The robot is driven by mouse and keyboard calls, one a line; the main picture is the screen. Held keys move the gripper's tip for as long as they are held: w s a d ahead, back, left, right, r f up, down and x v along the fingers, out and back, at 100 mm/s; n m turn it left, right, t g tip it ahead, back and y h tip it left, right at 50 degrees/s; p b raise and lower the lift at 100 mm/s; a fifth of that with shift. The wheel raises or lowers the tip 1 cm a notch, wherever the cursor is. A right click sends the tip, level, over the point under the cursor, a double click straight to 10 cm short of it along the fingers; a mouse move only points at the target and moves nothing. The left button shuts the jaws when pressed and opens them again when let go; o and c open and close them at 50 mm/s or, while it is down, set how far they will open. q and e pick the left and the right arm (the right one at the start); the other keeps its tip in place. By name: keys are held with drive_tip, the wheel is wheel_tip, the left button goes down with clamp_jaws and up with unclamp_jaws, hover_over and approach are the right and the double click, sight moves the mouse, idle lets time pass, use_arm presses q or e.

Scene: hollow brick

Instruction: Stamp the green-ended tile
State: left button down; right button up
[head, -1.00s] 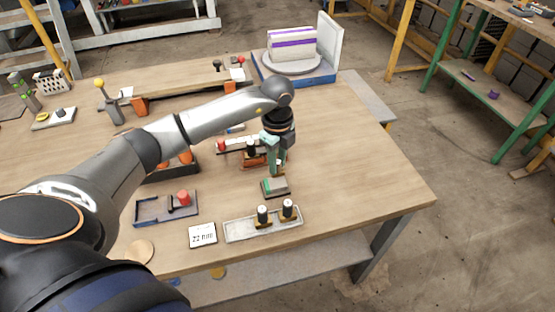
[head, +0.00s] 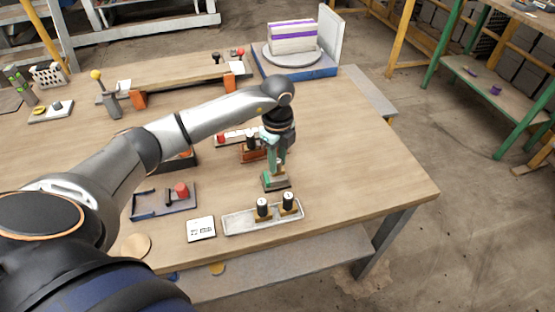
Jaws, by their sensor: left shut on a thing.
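The green-ended tile (head: 268,184) lies on the table with its green end to the left; the fingers cover part of it. My left gripper (head: 277,170) points down right over this tile, its fingertips at or close to its top. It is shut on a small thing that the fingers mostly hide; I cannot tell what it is. Two black-handled stamps with brass-coloured feet, a left one (head: 262,207) and a right one (head: 288,203), stand in a pale tray (head: 240,225) in front. Another black-topped piece (head: 250,144) stands by a brown holder behind the gripper. My right gripper is not in view.
A blue-grey fixture with a red knob (head: 181,190) and a white card (head: 201,229) lie to the left. A dark box is partly behind my arm. A turntable (head: 292,55) stands at the back. The table's right side (head: 360,180) is clear.

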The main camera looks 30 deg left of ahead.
use_arm(q)
drive_tip(key=shift+f+b, duration=0.3)
drive_tip(key=shift+f, duration=0.2)
idle(0.4)
idle(1.0)
wheel_tip(320, 180, up, 5)
drive_tip(key=p, duration=0.4)
drive_tip(key=shift+r+p, duration=0.85)
drive_tip(key=shift+r, duration=0.15)
